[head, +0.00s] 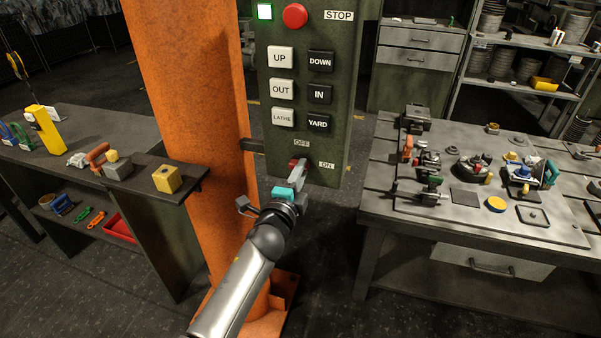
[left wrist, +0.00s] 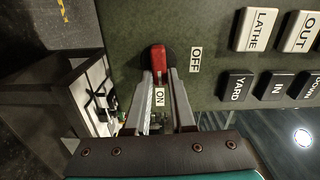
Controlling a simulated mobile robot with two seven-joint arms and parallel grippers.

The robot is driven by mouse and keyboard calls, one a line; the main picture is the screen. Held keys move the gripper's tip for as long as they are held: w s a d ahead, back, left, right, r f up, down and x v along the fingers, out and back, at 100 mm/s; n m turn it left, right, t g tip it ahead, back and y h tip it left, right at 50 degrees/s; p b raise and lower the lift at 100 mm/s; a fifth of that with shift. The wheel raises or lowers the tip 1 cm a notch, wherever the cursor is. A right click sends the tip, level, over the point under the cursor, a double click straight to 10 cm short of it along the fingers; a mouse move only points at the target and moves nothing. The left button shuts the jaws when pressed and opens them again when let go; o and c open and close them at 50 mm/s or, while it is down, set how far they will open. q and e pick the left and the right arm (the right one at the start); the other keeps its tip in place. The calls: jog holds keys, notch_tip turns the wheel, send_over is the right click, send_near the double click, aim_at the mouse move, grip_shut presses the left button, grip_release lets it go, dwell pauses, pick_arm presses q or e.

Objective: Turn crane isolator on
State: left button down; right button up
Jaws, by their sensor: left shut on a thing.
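The crane isolator is a red handle (head: 294,163) on a dark round base, low on the green control panel (head: 340,95). In the left wrist view the red handle (left wrist: 159,64) lies between my fingertips, its length running toward the ON label (left wrist: 160,96). The OFF label (left wrist: 195,60) is to its side there; in the head view the OFF label (head: 301,143) is above and the ON label (head: 327,165) to the right. My left gripper (head: 298,170) is shut on the handle; its fingers partly hide it. My right gripper is not in view.
Push buttons, a red stop button (head: 295,16) and a lit green lamp (head: 264,11) are above on the panel. An orange column (head: 190,80) stands left of it. A workbench with castings (head: 385,205) is at right, a bench with blocks (head: 145,180) at left.

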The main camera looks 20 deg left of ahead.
pick_arm(q)
jog(key=shift+f+m, duration=0.1)
jog(key=shift+m, duration=0.4)
jog(key=c, duration=0.8)
grip_release()
jog(key=shift+o, duration=0.2)
jog(key=shift+s, duration=0.1)
jog(key=s, duration=1.5)
jog(key=shift+a, duration=0.3)
